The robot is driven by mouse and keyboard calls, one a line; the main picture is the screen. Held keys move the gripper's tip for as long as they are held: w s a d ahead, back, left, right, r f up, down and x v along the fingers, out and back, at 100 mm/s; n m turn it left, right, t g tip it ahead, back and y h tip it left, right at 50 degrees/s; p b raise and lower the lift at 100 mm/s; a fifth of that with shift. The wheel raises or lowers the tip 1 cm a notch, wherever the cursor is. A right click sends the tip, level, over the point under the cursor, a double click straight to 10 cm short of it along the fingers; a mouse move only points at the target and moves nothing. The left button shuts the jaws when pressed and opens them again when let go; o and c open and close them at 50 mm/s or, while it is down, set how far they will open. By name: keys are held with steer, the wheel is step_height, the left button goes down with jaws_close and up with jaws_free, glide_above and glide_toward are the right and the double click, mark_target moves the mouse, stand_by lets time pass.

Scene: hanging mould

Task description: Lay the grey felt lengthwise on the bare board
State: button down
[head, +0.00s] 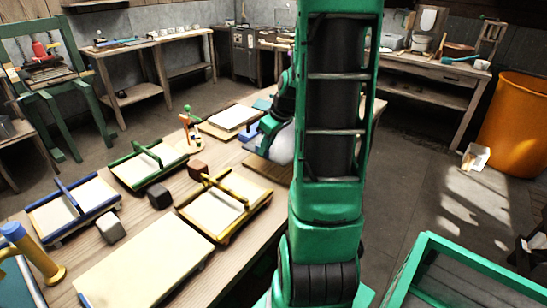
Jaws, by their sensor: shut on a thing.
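My gripper (280,120) is at the far right part of the bench, mostly hidden behind my green arm, and its fingertips cannot be made out. It is shut on the grey felt (278,148), a pale grey piece hanging below it and partly hidden by the arm. A bare tan board (257,167) lies under and in front of the felt, with its right part hidden. I cannot tell whether the felt touches the board.
The bench holds blue (75,208), green (146,165) and yellow (222,205) handled moulds, a large cream-topped board (145,265) in front and a white-topped board (232,118) behind. Small blocks stand between them. A green frame (455,270) and orange bin (515,125) stand right.

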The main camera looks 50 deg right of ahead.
mark_target(274, 154)
steer(key=d, duration=0.1)
steer(key=d+f, duration=0.1)
steer(key=shift+s+d+f, duration=0.3)
steer(key=shift+s+d, duration=0.05)
steer(key=shift+s, duration=0.05)
steer(key=shift+f, duration=2.1)
steer(key=c, duration=2)
jaws_free()
steer(key=shift+o, duration=0.4)
